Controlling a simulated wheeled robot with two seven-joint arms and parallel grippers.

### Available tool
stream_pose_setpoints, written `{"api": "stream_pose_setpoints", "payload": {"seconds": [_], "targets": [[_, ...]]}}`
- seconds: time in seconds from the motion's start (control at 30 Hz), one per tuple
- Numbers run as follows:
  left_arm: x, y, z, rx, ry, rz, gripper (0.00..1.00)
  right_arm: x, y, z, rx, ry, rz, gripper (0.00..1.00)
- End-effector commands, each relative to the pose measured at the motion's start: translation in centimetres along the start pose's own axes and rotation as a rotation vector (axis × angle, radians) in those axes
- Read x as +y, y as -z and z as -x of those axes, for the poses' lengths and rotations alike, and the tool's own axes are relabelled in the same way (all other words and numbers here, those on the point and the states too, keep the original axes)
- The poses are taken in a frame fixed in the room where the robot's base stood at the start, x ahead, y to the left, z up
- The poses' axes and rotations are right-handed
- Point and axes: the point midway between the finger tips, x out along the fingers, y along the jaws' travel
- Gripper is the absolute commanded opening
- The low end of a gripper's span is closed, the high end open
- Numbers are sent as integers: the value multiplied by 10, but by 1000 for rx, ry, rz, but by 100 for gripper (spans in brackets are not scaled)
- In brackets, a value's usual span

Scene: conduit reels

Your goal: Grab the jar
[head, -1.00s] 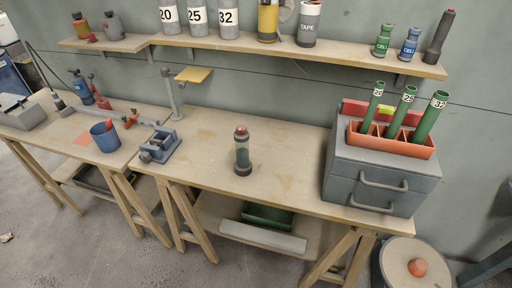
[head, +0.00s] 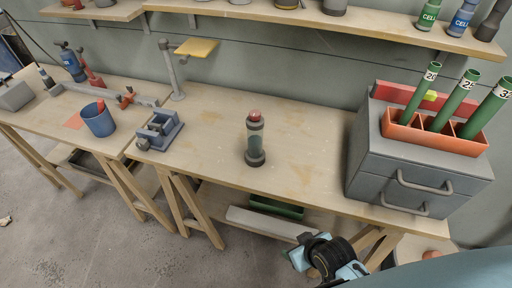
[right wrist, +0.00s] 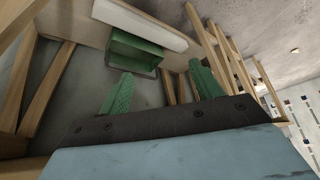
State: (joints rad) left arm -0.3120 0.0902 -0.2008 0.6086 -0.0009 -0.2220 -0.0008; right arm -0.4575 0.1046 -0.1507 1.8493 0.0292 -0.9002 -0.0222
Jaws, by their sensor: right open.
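In the head view my right arm's wrist (head: 332,258) is low in front of the bench, below and to the right of the jar. The right wrist view looks under the bench and does not show the jar. My left gripper is not in view.
A grey drawer box (head: 420,175) with an orange tray of green tubes stands right of the jar. A small blue-grey vise (head: 160,130) and a blue cup (head: 98,119) are to the left. Under the bench lies a green bin (right wrist: 134,52). The bench around the jar is clear.

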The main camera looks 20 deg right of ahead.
Motion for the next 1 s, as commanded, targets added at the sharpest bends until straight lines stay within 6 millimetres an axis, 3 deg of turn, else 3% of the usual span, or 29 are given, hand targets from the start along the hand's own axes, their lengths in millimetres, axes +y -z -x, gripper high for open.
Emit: {"api": "stream_pose_setpoints", "payload": {"seconds": [0.1, 0.2, 0.37, 0.43, 0.63, 1.0], "targets": [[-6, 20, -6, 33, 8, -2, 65, 0, 28, 29, 51, 0, 2, 65], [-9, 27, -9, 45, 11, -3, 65, 1, 44, 51, 82, 1, 4, 65], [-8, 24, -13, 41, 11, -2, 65, 0, 68, 85, 142, 2, 8, 65], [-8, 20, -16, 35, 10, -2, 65, 0, 87, 100, 219, 7, 13, 65], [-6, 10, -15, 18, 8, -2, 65, -3, 128, 99, 420, 19, 19, 65], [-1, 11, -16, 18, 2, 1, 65, -2, 200, 102, 863, 18, 8, 65]]}}
